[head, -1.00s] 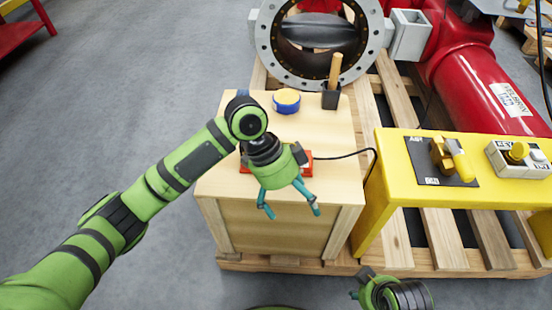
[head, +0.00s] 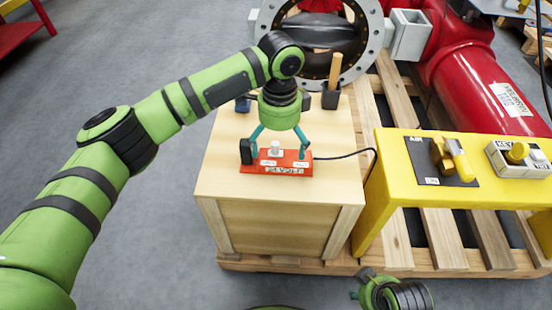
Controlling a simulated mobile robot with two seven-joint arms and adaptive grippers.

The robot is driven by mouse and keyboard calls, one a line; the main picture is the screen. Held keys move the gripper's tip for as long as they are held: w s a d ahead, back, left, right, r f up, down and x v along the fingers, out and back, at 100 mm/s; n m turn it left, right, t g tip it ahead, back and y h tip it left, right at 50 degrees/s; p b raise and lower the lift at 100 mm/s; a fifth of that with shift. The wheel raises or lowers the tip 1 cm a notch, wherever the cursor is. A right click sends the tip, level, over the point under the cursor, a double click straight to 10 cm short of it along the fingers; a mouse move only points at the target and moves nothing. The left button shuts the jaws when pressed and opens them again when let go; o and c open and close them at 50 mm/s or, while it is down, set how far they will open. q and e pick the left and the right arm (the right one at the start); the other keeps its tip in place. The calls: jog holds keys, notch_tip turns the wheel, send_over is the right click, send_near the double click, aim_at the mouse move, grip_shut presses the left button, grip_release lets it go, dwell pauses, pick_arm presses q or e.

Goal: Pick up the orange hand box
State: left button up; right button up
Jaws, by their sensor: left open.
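The orange hand box (head: 288,163) lies on top of the wooden crate (head: 225,185). It has a white knob on top, a label on its front edge and a black cable leaving its right side. My left gripper (head: 275,153) is open and points down at the box, with one finger near each end of it. I cannot tell whether the fingers touch the box. A dark block shows by the left fingertip. Part of my right arm's end (head: 395,293) shows at the bottom edge, but its fingertips are not clearly visible.
A black holder (head: 330,98) with a wooden handle stands at the crate's back right. A yellow bench (head: 400,150) with a lever and a key box stands to the right. A large flanged valve (head: 375,40) and a red cylinder (head: 480,80) are behind. Grey floor lies open at left.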

aim_at(276, 161)
pick_arm(q)
jog(key=shift+a+f, duration=0.2)
jog(key=shift+f, duration=1.4)
jog(key=shift+a+f, duration=0.2)
jog(key=shift+f, duration=1.35)
jog(key=c, duration=1.3)
